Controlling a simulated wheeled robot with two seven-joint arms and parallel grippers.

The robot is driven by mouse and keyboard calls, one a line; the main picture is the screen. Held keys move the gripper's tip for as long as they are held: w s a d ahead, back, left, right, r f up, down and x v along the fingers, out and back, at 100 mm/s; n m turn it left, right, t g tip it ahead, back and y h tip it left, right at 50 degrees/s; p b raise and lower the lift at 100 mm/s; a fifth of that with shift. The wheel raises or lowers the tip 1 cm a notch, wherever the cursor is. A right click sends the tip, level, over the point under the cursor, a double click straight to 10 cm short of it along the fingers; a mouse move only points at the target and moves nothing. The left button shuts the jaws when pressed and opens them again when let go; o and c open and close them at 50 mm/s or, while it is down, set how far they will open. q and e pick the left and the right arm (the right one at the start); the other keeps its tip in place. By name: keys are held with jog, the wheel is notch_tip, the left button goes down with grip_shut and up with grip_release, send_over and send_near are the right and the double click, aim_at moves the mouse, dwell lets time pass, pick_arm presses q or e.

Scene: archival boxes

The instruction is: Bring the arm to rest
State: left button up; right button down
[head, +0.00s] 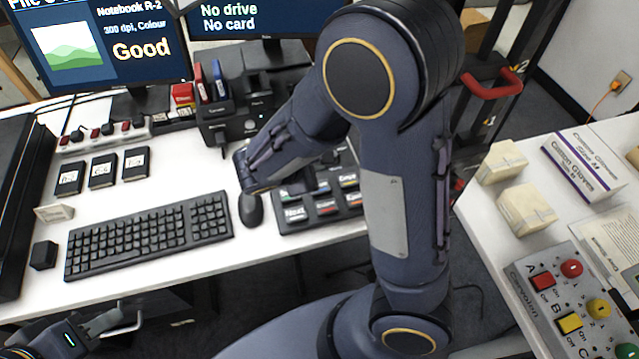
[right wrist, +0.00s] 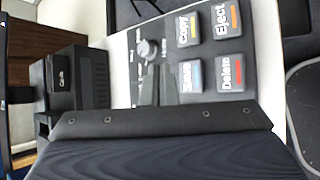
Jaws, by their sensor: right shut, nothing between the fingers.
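My left gripper (head: 130,322) is at the bottom left of the head view, in front of the desk's near edge. Its fingers look apart, with nothing seen between them. My right arm crosses the middle of the head view, its forearm above the mouse and the button panel; its gripper is hidden there. In the right wrist view my right gripper (right wrist: 152,75) is shut and empty, in front of the button panel (right wrist: 205,20). I cannot tell whether it touches the panel.
The desk holds a keyboard (head: 150,234), a mouse (head: 250,209), a button panel (head: 320,222), black cartridges (head: 103,171) and a card-reader dock (head: 240,125). The right table holds a control box (head: 545,300), wrapped blocks (head: 526,208) and a glove box (head: 590,165). Floor shows between the tables.

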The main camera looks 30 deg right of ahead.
dwell(0.5)
jog(key=s+d+r+m+g+y+p, duration=0.1)
jog(key=s+d+r+m+g+y, duration=0.15)
jog(key=s+m+y, duration=0.55)
jog(key=s+a+r+m+t+y+p, duration=0.1)
jog(key=s+a+r+m+t+y, duration=0.3)
jog(key=s+r+m, duration=0.3)
notch_tip(320, 180, up, 3)
jog(key=shift+s+a+f+t, duration=0.2)
jog(key=shift+s+a+t, duration=0.15)
jog(key=shift+s+a, duration=0.45)
